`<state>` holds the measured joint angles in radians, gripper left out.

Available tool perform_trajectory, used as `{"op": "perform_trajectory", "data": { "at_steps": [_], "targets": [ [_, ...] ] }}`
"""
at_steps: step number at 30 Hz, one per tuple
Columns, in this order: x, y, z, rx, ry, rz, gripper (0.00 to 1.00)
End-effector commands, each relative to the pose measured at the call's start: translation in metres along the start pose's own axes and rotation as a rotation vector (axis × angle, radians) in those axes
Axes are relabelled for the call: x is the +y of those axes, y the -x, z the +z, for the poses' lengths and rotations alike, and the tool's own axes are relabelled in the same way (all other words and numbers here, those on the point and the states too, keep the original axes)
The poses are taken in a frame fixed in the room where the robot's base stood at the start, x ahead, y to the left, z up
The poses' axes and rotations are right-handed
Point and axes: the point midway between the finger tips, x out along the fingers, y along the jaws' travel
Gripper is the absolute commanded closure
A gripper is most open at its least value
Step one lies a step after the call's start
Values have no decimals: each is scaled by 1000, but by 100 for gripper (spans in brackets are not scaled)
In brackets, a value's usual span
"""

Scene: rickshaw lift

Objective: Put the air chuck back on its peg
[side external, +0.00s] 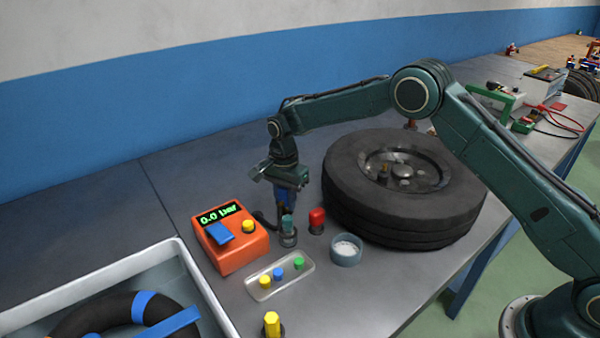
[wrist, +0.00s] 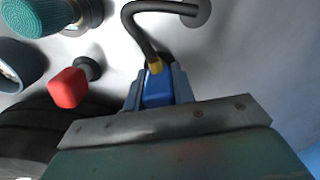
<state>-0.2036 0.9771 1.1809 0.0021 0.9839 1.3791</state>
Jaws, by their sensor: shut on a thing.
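My gripper (side external: 284,190) points down above the bench, left of the tyre. It is shut on the air chuck, a blue body (wrist: 158,90) with a yellow collar at the black hose. The hose (wrist: 140,28) curves from the collar to a round grey fitting (wrist: 198,12). In the side view the blue chuck (side external: 283,197) shows between the jaws, above a teal-topped piece in a grey base (side external: 288,238). The teal knurled top (wrist: 25,22) is at the upper left in the wrist view. I cannot tell which post is the peg.
A red-capped post (side external: 317,217) and a small round dish (side external: 346,250) stand close to the right. An orange gauge box (side external: 232,247) is left. In front lie a tray of coloured caps (side external: 262,292) and a yellow-topped post (side external: 271,322). The tyre (side external: 400,225) blocks the right.

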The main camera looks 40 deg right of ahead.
Motion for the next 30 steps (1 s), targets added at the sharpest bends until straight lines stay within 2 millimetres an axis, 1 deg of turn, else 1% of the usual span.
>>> {"op": "perform_trajectory", "data": {
  "at_steps": [5,6,8,9,10,16,18,30],
  "targets": [
    [0,0,0,0,0,-1,100],
    [0,0,0,0,0,-1,73],
    [0,0,0,0,0,-1,61],
    [0,0,0,0,0,-1,53],
    [0,0,0,0,0,-1,49],
    [0,0,0,0,0,0,49],
    [0,-1,0,0,0,0,38],
    [0,2,0,0,0,-1,38]
  ]
}}
